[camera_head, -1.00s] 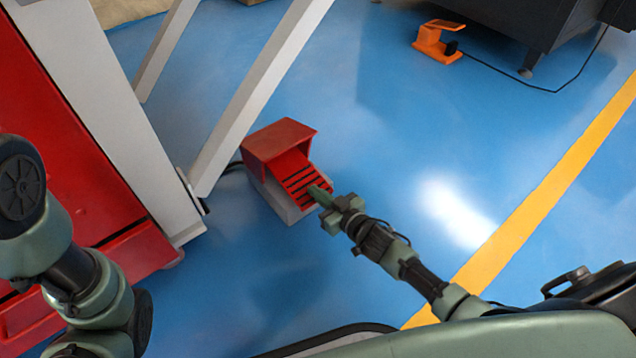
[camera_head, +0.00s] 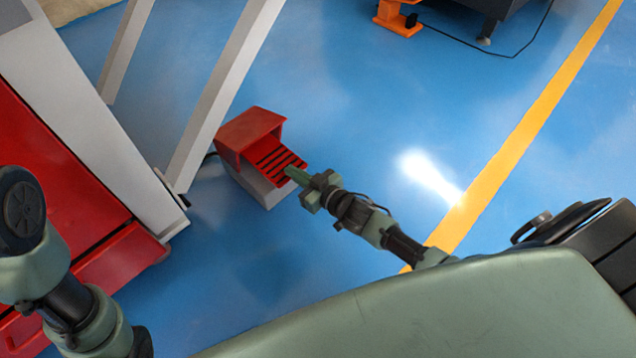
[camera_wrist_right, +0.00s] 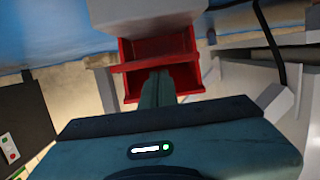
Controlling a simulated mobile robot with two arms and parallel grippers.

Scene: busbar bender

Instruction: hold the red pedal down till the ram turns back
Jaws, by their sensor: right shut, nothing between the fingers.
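The red pedal (camera_head: 268,155) has dark grooves across its tread and sits under a red hood (camera_head: 250,127) on a grey base (camera_head: 262,188) on the floor. My right gripper (camera_head: 289,171) is shut and empty, with its fingertips at the pedal's front end. In the right wrist view the fingers (camera_wrist_right: 159,78) overlap the red pedal housing (camera_wrist_right: 185,47). I cannot tell whether they touch or press the tread. My left arm shows at the left edge, but its gripper is out of view. The ram is not in view.
A machine with a red body (camera_head: 50,165) and pale legs (camera_head: 225,90) stands left of the pedal, with a dark cable behind the pedal. An orange pedal (camera_head: 397,18) lies far off at the top. The blue floor right of the pedal is clear up to a yellow line (camera_head: 520,140).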

